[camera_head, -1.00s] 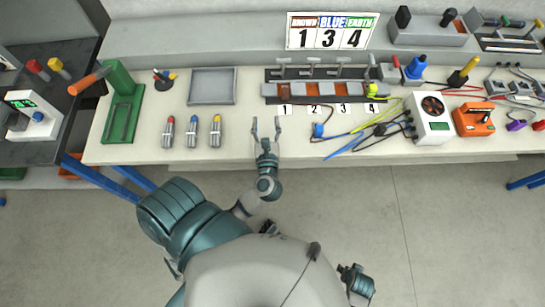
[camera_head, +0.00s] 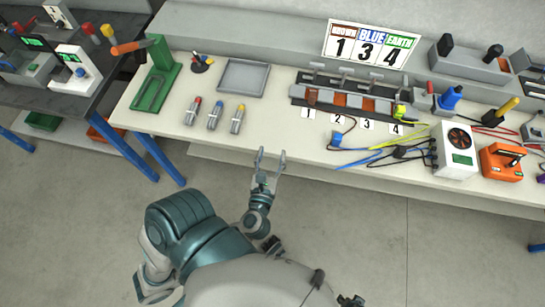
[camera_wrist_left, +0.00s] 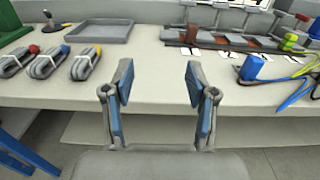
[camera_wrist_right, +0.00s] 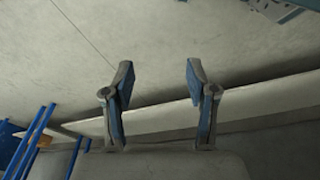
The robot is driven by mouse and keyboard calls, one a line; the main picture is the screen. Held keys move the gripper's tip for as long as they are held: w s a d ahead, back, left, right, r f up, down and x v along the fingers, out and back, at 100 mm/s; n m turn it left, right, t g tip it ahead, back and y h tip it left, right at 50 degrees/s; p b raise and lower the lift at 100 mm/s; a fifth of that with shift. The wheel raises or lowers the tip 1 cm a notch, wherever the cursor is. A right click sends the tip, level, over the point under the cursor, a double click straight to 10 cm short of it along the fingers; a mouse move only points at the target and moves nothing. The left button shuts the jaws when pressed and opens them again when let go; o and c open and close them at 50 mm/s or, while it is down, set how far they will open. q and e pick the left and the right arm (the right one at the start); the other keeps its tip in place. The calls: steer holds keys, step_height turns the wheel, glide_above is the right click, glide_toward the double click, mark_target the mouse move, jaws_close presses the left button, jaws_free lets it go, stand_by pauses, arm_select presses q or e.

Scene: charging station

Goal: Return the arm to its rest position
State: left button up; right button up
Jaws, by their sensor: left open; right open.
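My left gripper (camera_head: 270,160) is open and empty. It is over the floor just in front of the workbench's front edge, and its arm is bent. In the left wrist view its two blue-padded fingers (camera_wrist_left: 156,85) stand apart with only the bench edge beyond them. My right gripper (camera_wrist_right: 158,85) is open and empty in the right wrist view, with floor and a long bench edge behind it. In the head view only a small part of the right arm shows at the bottom edge.
A dark side table (camera_head: 95,90) stands left. The floor (camera_head: 350,230) is clear.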

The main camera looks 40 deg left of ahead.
arm_select(q)
steer(key=w+d+f+m+t+h+p, duration=0.2)
steer(key=w+d+m+t+h, duration=0.25)
steer(key=d+m, duration=0.55)
steer(key=s+d+f+m+g+h+p, duration=0.1)
steer(key=d+f+m+g+h, duration=0.3)
steer(key=f+m, duration=0.6)
steer(key=d+f+m+g+h, duration=0.25)
steer(key=f+m+h, duration=0.45)
steer(key=m, duration=0.4)
steer(key=s+f+m+g+y+p, duration=0.1)
steer(key=s+f+m+g, duration=0.35)
steer(key=f, duration=0.45)
steer(key=s+f+m+g+y+p, duration=0.1)
steer(key=s+f+m+g+y, duration=0.15)
steer(key=s+f+m, duration=0.45)
steer(key=s+a+f+m+g+y, duration=0.2)
steer(key=s+a+f+g, duration=0.2)
steer(key=s+a+f, duration=0.2)
step_height(320, 180, down, 2)
steer(key=shift+s+a+f+g, duration=0.3)
steer(key=shift+s+a, duration=0.1)
steer(key=shift+s, duration=0.3)
arm_select(e)
steer(key=s+d+f, duration=0.3)
steer(key=s+f, duration=0.1)
steer(key=f, duration=0.5)
steer(key=shift+f, duration=0.15)
steer(key=shift+a, duration=0.1)
